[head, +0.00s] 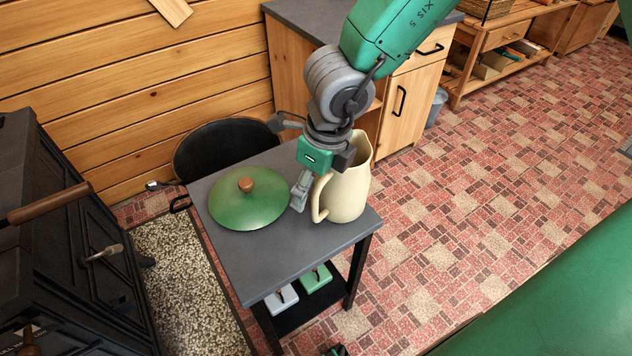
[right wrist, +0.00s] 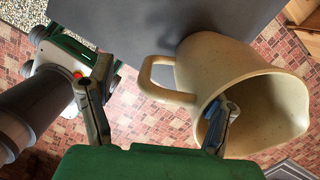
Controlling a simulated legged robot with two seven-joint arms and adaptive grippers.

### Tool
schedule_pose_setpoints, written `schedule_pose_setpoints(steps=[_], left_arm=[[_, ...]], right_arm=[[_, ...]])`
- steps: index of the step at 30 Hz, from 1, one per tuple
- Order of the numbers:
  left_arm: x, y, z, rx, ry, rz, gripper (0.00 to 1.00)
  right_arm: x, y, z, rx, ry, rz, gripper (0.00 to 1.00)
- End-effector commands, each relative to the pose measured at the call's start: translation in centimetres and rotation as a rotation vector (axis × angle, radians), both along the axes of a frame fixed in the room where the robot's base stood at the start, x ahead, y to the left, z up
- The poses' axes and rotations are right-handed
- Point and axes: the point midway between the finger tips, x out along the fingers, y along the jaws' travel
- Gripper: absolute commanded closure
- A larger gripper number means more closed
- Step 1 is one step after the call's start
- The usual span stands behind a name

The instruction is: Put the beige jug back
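The beige jug (head: 348,192) stands upright on the right part of a small grey-topped table (head: 265,262). Its handle faces left and front in the head view. My right gripper (head: 323,180) is over the jug from above. In the right wrist view, the gripper (right wrist: 160,120) is open. One finger reaches into the mouth of the jug (right wrist: 225,68), and the other is outside, beyond the handle. The handle side lies between the fingers, with a gap visible on the outer side. My left gripper is not clearly seen in either view.
A green domed lid (head: 250,205) with a wooden knob lies left of the jug. A black stove (head: 70,240) stands left, and a wooden cabinet (head: 405,105) behind. Tiled floor right of the table is clear.

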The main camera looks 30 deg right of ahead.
Motion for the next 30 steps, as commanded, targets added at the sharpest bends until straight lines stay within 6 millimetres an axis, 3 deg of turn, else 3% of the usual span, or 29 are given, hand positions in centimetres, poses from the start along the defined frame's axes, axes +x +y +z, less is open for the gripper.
schedule_pose_setpoints(steps=[8, 21, 30], left_arm=[[0.0, 0.0, 0.5, 0.000, 0.000, 0.001, 0.60], [0.0, 0.0, 4.6, 0.000, 0.000, 0.000, 0.60], [0.0, 0.0, 5.5, 0.000, 0.000, 0.000, 0.60]], right_arm=[[-0.1, -0.4, 0.8, 0.006, -0.002, -0.002, 0.27], [-1.1, -1.0, 9.5, 0.004, -0.003, -0.001, 0.27], [-1.4, -1.4, 11.8, 0.005, 0.000, 0.000, 0.27]])
